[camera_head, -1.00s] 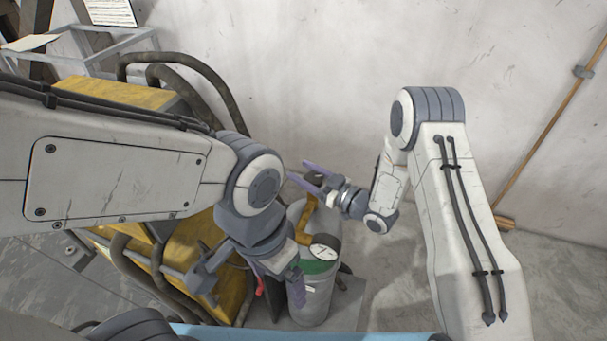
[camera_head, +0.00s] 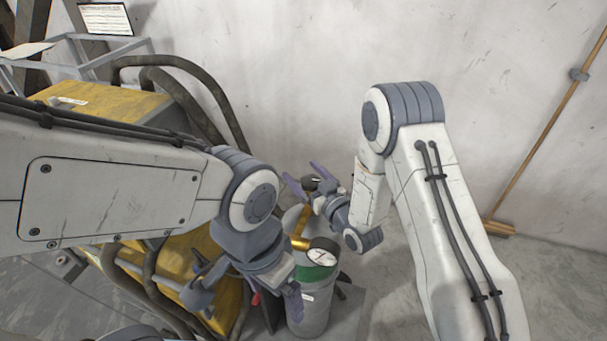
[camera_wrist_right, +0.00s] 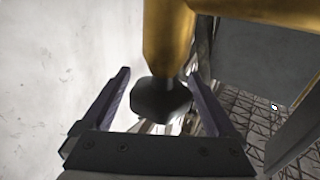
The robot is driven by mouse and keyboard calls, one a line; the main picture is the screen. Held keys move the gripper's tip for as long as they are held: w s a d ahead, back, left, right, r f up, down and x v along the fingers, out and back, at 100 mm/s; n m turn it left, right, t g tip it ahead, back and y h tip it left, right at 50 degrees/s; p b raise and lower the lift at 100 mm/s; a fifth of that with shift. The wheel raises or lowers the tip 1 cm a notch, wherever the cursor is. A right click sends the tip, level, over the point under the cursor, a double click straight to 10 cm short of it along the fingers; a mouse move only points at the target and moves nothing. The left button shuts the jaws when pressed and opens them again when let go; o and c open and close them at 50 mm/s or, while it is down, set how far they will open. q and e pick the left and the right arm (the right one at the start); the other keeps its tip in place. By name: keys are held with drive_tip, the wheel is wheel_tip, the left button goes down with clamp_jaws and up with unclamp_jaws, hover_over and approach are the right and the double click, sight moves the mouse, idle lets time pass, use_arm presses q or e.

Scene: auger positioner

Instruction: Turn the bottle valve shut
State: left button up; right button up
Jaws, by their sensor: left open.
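The gas bottle (camera_head: 311,312) is a grey upright cylinder with a green band, below the middle of the head view. A round white gauge (camera_head: 321,253) and brass valve body (camera_head: 301,243) sit at its top. The brass also shows in the right wrist view (camera_wrist_right: 168,35), with a dark faceted knob (camera_wrist_right: 160,100) on its end. My right gripper (camera_head: 304,173) is at the valve's far end; in the wrist view its open fingers (camera_wrist_right: 162,78) stand either side of the knob. Contact cannot be told. My left gripper (camera_head: 243,300) is open, left of the bottle, partly overlapping it in view.
A yellow machine (camera_head: 110,105) with thick dark hoses (camera_head: 215,95) stands at the left, close to the bottle. A pale wall (camera_head: 290,60) is behind. A broom (camera_head: 545,140) leans at the right. The floor right of the bottle is mostly clear.

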sight(316, 187)
drive_tip(key=shift+d+f, duration=0.1)
drive_tip(key=shift+s+d+b, duration=0.2)
drive_tip(key=shift+s+b, duration=0.1)
drive_tip(key=b+v, duration=0.1)
drive_tip(key=v, duration=0.8)
drive_tip(key=shift+s+d, duration=0.15)
drive_tip(key=shift+s, duration=0.1)
